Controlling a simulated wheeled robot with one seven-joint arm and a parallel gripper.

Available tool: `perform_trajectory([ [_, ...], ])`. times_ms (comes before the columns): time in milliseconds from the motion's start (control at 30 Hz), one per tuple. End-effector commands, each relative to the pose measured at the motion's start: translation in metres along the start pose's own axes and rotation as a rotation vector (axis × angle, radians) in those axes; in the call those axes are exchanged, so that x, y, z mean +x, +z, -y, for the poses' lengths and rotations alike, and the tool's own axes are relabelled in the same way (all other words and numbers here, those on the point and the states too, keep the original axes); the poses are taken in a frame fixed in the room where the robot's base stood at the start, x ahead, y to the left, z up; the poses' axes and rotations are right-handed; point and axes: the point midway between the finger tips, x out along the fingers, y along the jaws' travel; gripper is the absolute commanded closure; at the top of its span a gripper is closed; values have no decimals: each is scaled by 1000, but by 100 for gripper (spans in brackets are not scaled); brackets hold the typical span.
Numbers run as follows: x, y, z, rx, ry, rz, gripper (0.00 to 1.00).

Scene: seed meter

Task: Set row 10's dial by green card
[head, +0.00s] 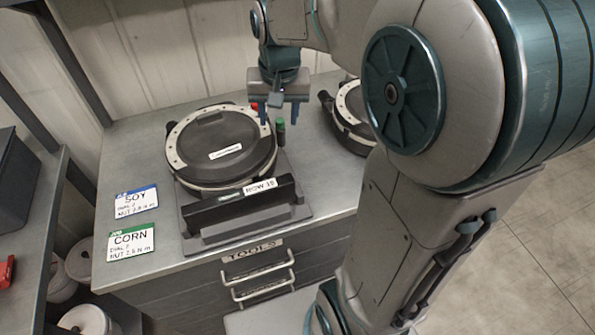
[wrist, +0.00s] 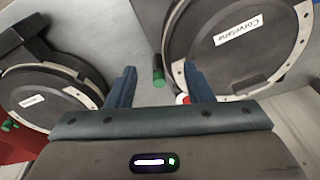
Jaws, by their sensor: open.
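The row 10 meter (head: 215,135) is a dark round housing with a pale ring on a base labelled ROW 10 (head: 260,187). A small green-capped part (head: 280,127) stands at its right rim; a green part also shows between my fingers in the wrist view (wrist: 158,77). The green-edged CORN card (head: 131,241) lies at the bench's front left; its dial figure is too small to read surely. My gripper (head: 279,112) is open and empty above the meter's back right edge. Its two blue fingers (wrist: 160,82) also show in the wrist view, apart from each other. No dial scale is legible.
A blue-edged SOY card (head: 136,202) lies behind the CORN card. A second similar meter (head: 352,115) stands to the right, partly hidden by my arm. A small red part (wrist: 182,98) is near my right finger. The TOOLS drawer (head: 258,275) is below the bench top.

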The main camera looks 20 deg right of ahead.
Motion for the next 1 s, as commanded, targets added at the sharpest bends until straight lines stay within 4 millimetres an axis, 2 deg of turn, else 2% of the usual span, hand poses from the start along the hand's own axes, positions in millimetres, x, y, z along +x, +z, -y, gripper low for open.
perform_trajectory([
  [400,15,69,-20,-120,-8,-47,53],
  [600,24,96,-28,-170,-9,-68,53],
  [800,30,111,-32,-197,-8,-76,53],
  [1000,30,114,-33,-204,-9,-79,53],
])
